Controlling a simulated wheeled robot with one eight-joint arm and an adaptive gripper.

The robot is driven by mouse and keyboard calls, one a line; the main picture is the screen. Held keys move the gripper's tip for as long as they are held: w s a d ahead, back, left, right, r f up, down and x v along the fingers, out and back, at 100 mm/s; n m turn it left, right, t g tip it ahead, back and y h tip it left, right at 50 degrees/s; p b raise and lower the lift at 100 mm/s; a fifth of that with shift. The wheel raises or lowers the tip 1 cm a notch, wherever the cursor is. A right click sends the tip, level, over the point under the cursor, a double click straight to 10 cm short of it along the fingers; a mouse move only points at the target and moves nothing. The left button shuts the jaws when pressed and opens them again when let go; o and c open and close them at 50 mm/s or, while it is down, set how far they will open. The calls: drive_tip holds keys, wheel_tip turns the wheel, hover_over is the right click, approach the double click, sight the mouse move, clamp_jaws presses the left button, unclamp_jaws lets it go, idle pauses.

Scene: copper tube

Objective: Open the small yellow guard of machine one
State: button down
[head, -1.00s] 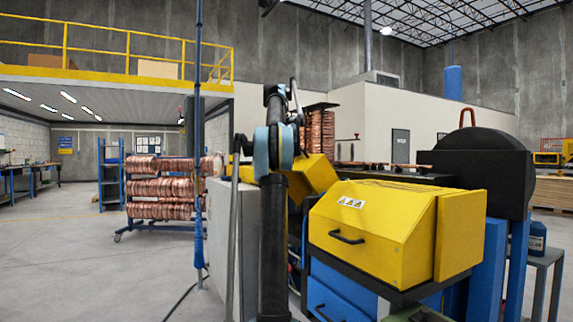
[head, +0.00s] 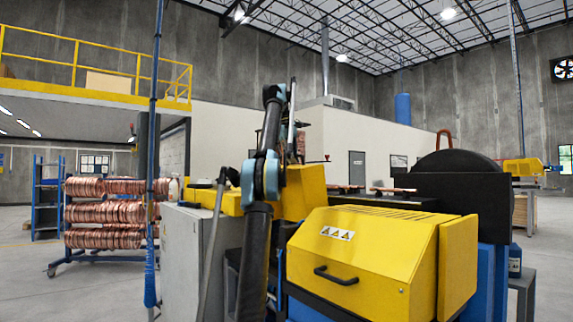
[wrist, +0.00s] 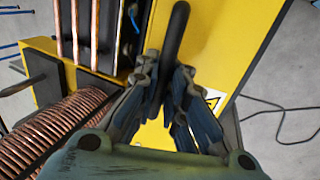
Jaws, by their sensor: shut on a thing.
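In the wrist view, my gripper (wrist: 167,70) has its fingers around a black bar handle (wrist: 176,28) on a yellow panel, which I take to be the small yellow guard (wrist: 217,40). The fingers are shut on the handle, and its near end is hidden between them. In the head view, the small guard (head: 303,195) shows behind my arm, beyond a larger yellow cover (head: 375,245) with its own black handle (head: 334,276). My gripper cannot be made out in the head view.
In the wrist view, a copper coil (wrist: 70,125) and straight copper tubes (wrist: 77,30) lie left of the guard. In the head view, a grey cabinet (head: 190,255) stands left of my arm, and a rack of copper coils (head: 108,213) stands further left on open floor.

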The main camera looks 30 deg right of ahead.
drive_tip(key=shift+w+d+r, duration=0.1)
drive_tip(key=shift+d, duration=0.15)
drive_tip(key=c, duration=1.7)
unclamp_jaws()
drive_tip(key=shift+a, duration=0.1)
